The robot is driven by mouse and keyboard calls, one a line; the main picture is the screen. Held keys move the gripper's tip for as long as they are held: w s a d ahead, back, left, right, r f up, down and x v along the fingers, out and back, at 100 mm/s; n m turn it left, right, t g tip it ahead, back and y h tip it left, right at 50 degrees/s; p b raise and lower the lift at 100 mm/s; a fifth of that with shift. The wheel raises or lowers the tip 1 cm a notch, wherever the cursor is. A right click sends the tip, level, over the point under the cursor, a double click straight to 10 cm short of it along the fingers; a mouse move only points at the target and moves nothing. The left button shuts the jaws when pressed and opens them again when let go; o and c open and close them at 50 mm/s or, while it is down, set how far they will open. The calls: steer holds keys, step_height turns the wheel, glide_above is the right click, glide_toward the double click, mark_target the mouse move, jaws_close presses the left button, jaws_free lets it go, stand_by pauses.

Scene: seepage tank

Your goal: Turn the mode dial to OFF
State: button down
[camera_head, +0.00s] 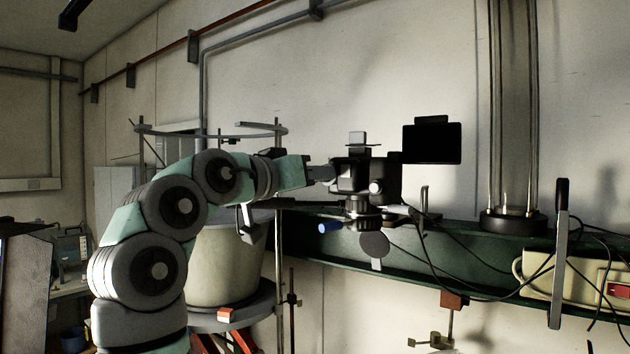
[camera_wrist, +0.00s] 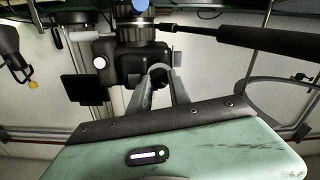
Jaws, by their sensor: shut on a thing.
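A black camera-like device (camera_head: 348,179) stands on the green beam in the head view; it is also at the upper left of the wrist view (camera_wrist: 125,66). My gripper (camera_head: 328,174) reaches its left side from the left. In the wrist view my gripper's two grey fingers (camera_wrist: 162,72) close around a small dark round part (camera_wrist: 158,76) on the device's near face, seemingly the mode dial. The fingers cover much of it. No dial markings or OFF label can be read.
A black screen (camera_head: 432,143) stands right of the device. Loose black cables (camera_head: 460,250) cross the green beam (camera_head: 345,249). A pale tank (camera_head: 222,265) stands behind my arm.

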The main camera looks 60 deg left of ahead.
steer(key=shift+n+b, duration=0.9)
steer(key=shift+b, duration=0.05)
steer(key=c, duration=1.3)
jaws_free()
steer(key=shift+b+v, duration=0.7)
steer(key=shift+v, duration=2.85)
